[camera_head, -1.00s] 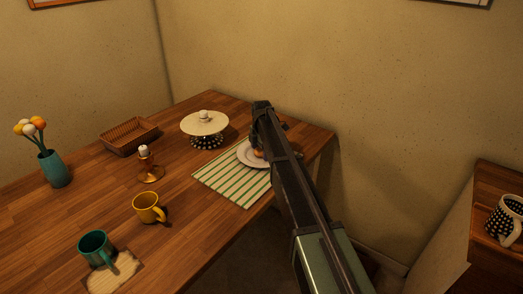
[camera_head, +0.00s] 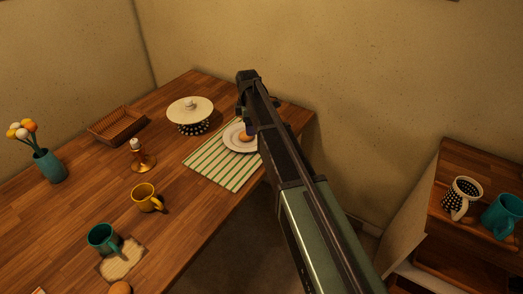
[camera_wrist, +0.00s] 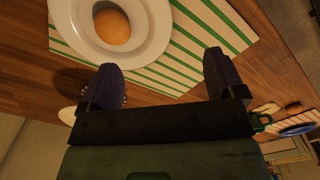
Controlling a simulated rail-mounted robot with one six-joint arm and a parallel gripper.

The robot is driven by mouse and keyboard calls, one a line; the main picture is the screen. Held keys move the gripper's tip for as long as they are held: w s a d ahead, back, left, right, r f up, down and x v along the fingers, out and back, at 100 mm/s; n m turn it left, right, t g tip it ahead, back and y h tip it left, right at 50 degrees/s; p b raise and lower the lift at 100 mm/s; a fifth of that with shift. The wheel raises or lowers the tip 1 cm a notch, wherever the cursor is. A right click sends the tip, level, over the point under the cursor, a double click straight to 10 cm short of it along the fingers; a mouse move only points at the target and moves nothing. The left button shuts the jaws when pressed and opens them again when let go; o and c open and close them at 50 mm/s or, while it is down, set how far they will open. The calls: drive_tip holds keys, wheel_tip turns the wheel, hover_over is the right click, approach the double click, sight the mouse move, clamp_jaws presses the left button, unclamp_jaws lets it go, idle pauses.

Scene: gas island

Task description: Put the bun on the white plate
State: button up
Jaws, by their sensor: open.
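The white plate (camera_head: 231,146) lies on a green-and-white striped mat, and a round, golden-brown bun (camera_head: 246,136) rests on it. My arm hides part of the plate's right side. In the wrist view, the plate (camera_wrist: 158,30) is at the upper left with the bun (camera_wrist: 112,27) inside its rim. My gripper (camera_wrist: 160,62) is open and empty, its two dark fingers spread apart. It is clear of the bun, which is beyond the left fingertip. Another round brown item (camera_head: 120,288), perhaps a bun, is cut off at the bottom edge of the head view.
A side shelf at right holds a dotted mug (camera_head: 462,194) and a teal mug (camera_head: 502,213).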

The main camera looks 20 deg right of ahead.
drive_tip(key=s+m, duration=1.7)
drive_tip(key=s, duration=1.4)
drive_tip(key=shift+s, duration=0.25)
